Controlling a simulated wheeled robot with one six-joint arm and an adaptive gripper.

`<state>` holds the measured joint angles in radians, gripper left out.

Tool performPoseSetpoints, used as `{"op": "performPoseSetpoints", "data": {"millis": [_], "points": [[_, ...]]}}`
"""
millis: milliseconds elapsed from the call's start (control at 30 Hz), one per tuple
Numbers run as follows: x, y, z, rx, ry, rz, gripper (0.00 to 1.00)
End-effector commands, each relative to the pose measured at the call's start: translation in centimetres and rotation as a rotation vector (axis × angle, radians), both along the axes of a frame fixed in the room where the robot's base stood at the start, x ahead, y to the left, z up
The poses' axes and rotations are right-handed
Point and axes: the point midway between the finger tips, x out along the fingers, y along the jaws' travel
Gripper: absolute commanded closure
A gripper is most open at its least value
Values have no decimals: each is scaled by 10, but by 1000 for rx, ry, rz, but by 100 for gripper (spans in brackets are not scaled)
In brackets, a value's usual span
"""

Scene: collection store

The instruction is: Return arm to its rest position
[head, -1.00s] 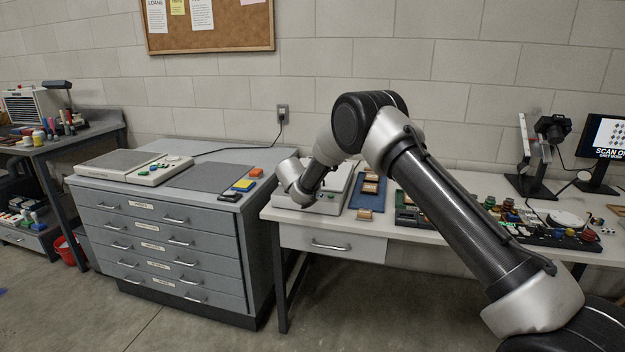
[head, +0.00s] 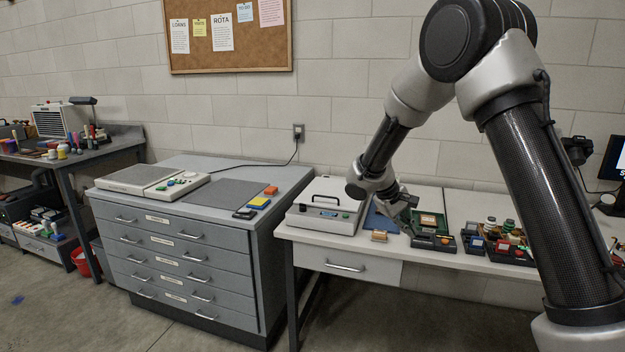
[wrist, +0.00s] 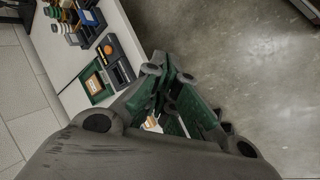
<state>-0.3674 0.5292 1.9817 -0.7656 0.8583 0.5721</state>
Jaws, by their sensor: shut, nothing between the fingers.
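My arm is folded over the white table (head: 450,262) at the right of the head view. My gripper (head: 403,203) hangs above the table, near the blue mat and the green-edged tray (head: 433,241). In the wrist view my gripper (wrist: 165,72) has its fingers together, with nothing visible held between them. The gripper is clear of the table top in the wrist view, with floor below it. In the head view my forearm hides part of the table's right side.
A white boxy device (head: 325,205) stands at the table's left end. Several small trays of parts (head: 487,243) lie to the right. A grey drawer cabinet (head: 190,255) stands left of the table, with a worktable (head: 75,160) farther left. Open floor lies in front.

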Motion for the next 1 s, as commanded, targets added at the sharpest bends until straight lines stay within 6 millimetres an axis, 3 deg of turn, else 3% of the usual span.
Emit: {"op": "performPoseSetpoints", "data": {"millis": [33, 200, 400, 500, 600, 700, 1000], "points": [[-30, -16, 23, 35, 35, -14, 100], [-131, -51, 73, 185, 130, -46, 100], [-238, -68, 111, 386, 115, -101, 100], [-281, -71, 123, 481, 54, -148, 100], [-316, -73, 134, 559, -33, -206, 100], [-338, -79, 145, 602, -130, -235, 100], [-356, -95, 178, 622, -320, -252, 100]]}}
